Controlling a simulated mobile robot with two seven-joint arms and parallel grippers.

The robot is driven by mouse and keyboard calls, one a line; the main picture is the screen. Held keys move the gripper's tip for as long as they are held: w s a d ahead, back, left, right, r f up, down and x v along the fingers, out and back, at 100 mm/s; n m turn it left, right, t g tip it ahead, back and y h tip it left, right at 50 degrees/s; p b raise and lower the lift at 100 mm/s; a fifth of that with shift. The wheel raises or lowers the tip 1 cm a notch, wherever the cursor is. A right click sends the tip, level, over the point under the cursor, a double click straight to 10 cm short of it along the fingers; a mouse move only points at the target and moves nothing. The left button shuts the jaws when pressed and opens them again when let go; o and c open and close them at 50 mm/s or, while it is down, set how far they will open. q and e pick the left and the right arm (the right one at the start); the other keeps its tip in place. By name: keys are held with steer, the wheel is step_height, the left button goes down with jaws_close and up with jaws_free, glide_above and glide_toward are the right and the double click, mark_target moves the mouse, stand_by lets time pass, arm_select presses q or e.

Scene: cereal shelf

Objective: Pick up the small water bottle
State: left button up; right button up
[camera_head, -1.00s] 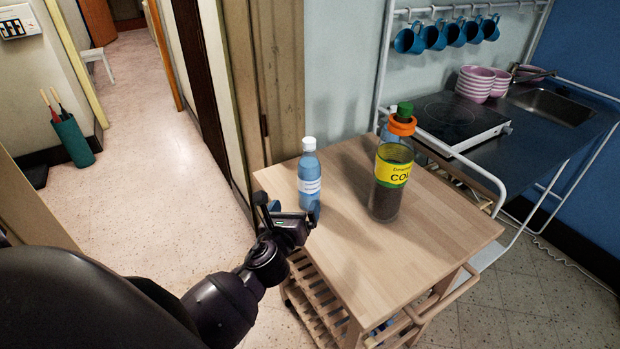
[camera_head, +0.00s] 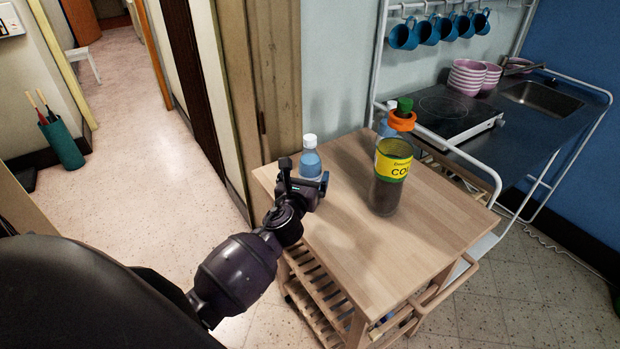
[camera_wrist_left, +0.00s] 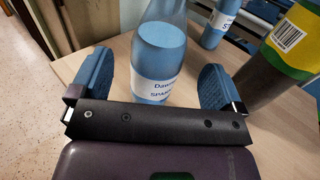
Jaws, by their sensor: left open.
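The small water bottle (camera_head: 310,160), blue with a white cap, stands upright on the wooden cart top (camera_head: 390,257). My left gripper (camera_head: 305,176) is in front of it and hides its lower part in the head view. In the left wrist view, the small water bottle (camera_wrist_left: 159,60) with its white label stands just ahead of and between the two blue finger pads of the open left gripper (camera_wrist_left: 152,84). There is space on both sides, and the gripper is not closed on it. My right gripper is not in view.
The cart's front is clear. A metal counter (camera_head: 520,130) stands at the right.

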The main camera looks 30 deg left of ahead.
arm_select(q)
steer(key=shift+x, duration=2.4)
steer(key=shift+c, duration=0.2)
steer(key=c, duration=1.2)
